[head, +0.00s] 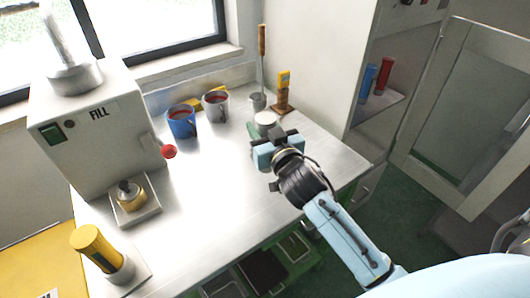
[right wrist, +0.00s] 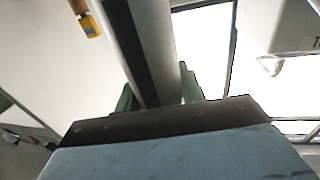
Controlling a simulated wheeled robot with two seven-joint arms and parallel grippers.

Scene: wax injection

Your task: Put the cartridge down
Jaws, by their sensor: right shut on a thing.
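My right gripper (head: 262,130) is over the right part of the steel bench. In the right wrist view, its green fingers (right wrist: 158,95) are shut on a pale grey cartridge (right wrist: 152,45) with a dark lengthwise strip. In the head view the cartridge's round whitish end (head: 265,118) shows just beyond the gripper; the rest is hidden by the gripper. I cannot tell whether its lower end touches the bench. My left gripper is not in view.
The bench (head: 225,185) is clear left of my right gripper. A yellow cartridge (head: 284,82) stands on a brown stand behind it. Blue and grey mugs (head: 182,122) stand at the back. The fill machine (head: 90,125) and another yellow cartridge (head: 95,245) are left.

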